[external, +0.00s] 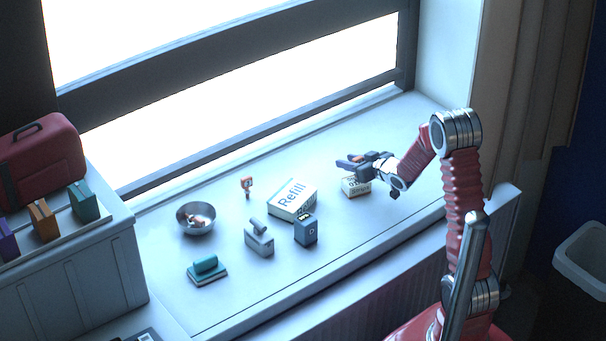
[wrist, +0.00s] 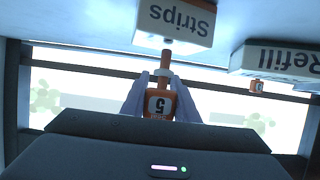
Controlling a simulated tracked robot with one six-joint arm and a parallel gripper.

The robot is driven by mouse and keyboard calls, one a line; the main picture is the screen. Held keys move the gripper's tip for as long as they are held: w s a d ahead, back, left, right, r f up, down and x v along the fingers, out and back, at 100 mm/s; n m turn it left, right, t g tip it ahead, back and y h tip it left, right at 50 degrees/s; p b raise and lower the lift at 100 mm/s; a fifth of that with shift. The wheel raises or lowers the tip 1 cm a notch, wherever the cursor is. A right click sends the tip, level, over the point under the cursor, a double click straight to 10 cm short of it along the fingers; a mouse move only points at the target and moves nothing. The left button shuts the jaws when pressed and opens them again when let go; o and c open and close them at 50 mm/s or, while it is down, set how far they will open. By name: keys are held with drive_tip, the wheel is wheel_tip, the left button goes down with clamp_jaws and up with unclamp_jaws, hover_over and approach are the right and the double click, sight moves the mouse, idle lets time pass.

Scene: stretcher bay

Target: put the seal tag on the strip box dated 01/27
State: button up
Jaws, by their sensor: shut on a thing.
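A small white strip box (external: 354,187) stands on the sill just below the gripper. In the wrist view the strip box (wrist: 176,20) appears upside down, reading "Strips". The tag's narrow end points at the box's near edge; I cannot tell whether they touch. No date is legible. Another orange tag (external: 247,186) stands apart on the sill; it also shows in the wrist view (wrist: 257,86).
A white Refill box (external: 291,199) lies left of the strip box. The sill's right end is clear.

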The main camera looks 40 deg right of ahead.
drive_tip(key=shift+f, duration=0.15)
drive_tip(key=o, duration=1)
drive_tip(key=shift+s+r, duration=0.3)
drive_tip(key=shift+s, duration=0.15)
drive_tip(key=v, duration=1.1)
